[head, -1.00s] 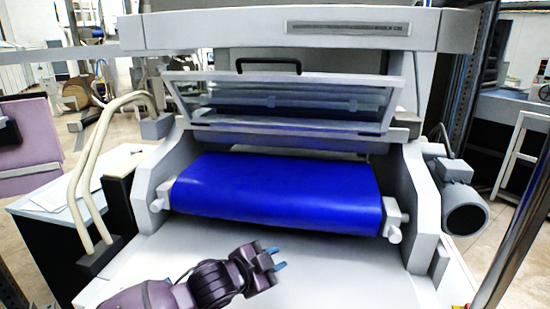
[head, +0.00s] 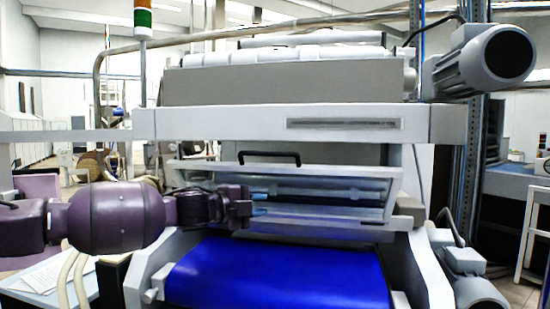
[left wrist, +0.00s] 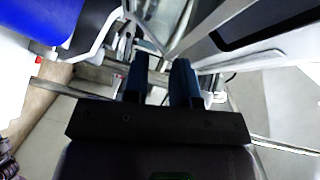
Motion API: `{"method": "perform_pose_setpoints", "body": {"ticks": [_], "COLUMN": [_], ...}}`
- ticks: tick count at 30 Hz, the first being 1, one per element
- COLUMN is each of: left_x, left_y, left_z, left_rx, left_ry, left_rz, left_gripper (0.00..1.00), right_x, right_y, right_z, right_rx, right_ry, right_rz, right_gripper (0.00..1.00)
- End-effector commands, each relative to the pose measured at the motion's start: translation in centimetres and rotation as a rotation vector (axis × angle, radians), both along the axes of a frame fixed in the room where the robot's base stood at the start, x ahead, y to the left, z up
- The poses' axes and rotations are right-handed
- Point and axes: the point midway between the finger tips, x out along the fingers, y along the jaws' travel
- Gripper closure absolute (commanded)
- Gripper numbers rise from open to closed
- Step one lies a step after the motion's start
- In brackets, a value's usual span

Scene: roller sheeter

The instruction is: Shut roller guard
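The roller guard (head: 330,212) is a clear panel in a pale frame, hanging tilted above the blue belt, with a gap between its lower edge and the belt. A black handle (head: 268,155) stands at its top edge. My left gripper (head: 259,204) is in front of the guard's left half, below the handle, fingers pointing right. Whether it touches the panel I cannot tell. In the left wrist view its two blue fingers (left wrist: 160,82) are apart with nothing between them. My right gripper is in neither view.
The blue belt (head: 275,272) lies below the guard between grey side plates. A wide grey crossbar (head: 230,122) runs above the guard. A motor (head: 490,62) juts out at upper right. Bent cream rails (head: 78,270) stand at lower left, near my left arm.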

Motion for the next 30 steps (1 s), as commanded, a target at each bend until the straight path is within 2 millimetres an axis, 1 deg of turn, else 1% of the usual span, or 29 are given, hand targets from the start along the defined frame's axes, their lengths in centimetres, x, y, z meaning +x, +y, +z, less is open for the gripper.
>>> {"method": "perform_pose_setpoints", "body": {"ticks": [1, 3, 6, 9, 13, 17, 30], "left_x": [0.5, 1.0, 1.3, 1.4, 1.6, 2.2, 6.5], "left_y": [1.0, 2.1, 3.3, 4.0, 4.3, 3.6, -0.7], "left_z": [2.7, 5.3, 8.4, 10.3, 11.2, 11.2, 11.1], "left_rx": [0.012, 0.024, 0.033, 0.039, 0.042, 0.042, 0.042], "left_ry": [-0.04, -0.081, -0.126, -0.154, -0.168, -0.167, -0.165], "left_rz": [0.004, 0.007, 0.01, 0.01, 0.01, 0.008, 0.01], "left_gripper": [0.75, 0.75, 0.75, 0.75, 0.75, 0.75, 0.75], "right_x": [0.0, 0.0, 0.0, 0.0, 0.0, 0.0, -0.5], "right_y": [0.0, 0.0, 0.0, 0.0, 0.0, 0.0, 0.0], "right_z": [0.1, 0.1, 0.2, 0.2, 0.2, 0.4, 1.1], "right_rx": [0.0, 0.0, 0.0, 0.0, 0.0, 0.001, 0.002], "right_ry": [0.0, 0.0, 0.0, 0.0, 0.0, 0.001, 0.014], "right_rz": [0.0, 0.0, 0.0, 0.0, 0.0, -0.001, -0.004], "right_gripper": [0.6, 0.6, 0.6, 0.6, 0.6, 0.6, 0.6]}}
